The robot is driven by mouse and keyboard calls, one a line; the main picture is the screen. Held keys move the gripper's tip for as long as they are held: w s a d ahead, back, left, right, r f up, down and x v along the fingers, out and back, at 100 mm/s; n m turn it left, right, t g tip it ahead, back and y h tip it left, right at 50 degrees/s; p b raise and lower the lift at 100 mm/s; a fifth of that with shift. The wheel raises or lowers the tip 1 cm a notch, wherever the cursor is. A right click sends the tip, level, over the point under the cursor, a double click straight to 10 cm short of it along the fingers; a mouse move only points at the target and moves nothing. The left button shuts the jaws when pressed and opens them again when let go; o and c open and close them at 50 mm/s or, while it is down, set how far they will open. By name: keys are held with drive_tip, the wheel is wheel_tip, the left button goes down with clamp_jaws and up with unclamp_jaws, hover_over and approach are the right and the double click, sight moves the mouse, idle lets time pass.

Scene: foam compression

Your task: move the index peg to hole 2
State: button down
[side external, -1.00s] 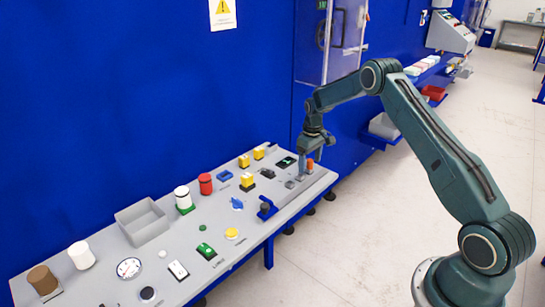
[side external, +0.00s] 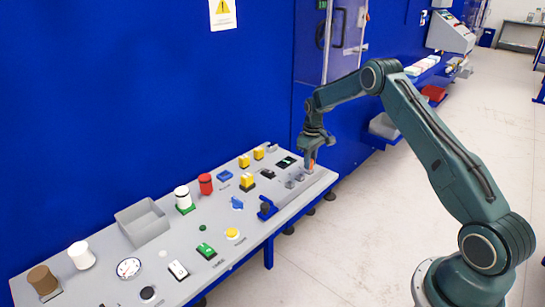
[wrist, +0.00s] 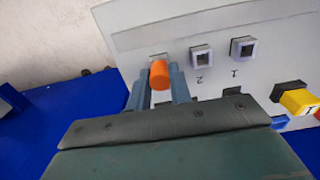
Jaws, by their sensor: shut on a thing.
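The index peg (wrist: 159,74) is orange and stands between the two fingers of my gripper (wrist: 160,88) in the wrist view. My gripper is shut on it. In the side view, my gripper (side external: 309,158) points down at the far end of the panel, with a bit of the orange peg (side external: 311,166) showing. Hole 2 (wrist: 201,56) is a square grey socket just right of the peg in the wrist view, with a "2" printed below it. Hole 1 (wrist: 242,47) is farther right. The peg's lower end is hidden, so I cannot tell how deep it sits.
The grey panel (side external: 215,262) carries buttons, switches and a dial. A yellow-and-black switch (wrist: 298,101) lies right of hole 1 in the wrist view. A blue part with a dark knob (side external: 266,208) stands at the front edge. A blue wall rises behind the panel.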

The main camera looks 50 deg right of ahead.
drive_tip(key=shift+r, duration=0.2)
drive_tip(key=shift+r, duration=2.05)
drive_tip(key=a+r, duration=0.4)
drive_tip(key=a, duration=0.1)
drive_tip(key=shift+a, duration=0.3)
drive_tip(key=shift+f, duration=0.1)
drive_tip(key=shift+f, duration=2.95)
drive_tip(key=shift+f, duration=1)
